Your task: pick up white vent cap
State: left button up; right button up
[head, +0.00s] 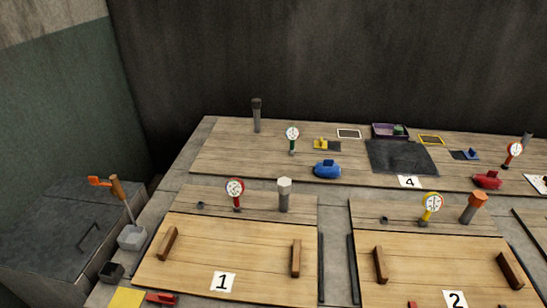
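The white vent cap (284,184) is a pale faceted cap. It sits on top of an upright grey pipe (284,202) at the back right of the wooden lid marked 1, in the head view. Nothing is touching the cap from the sides. Neither of my grippers shows in the head view.
A red-rimmed gauge (235,189) stands left of the capped pipe. An orange cap (477,198) tops another pipe behind lid 2. A blue object (327,169) lies behind. Wooden handles (296,258) rise from the lids. A grey box (132,237) holds a wooden-handled tool at left.

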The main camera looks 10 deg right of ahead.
aim_at(284, 183)
jog(key=l+z, duration=0.2)
jog(key=z, duration=0.3)
jog(key=l+z, duration=0.2)
jog(key=z, duration=0.25)
jog(key=l+z, duration=0.2)
jog(key=z, duration=0.3)
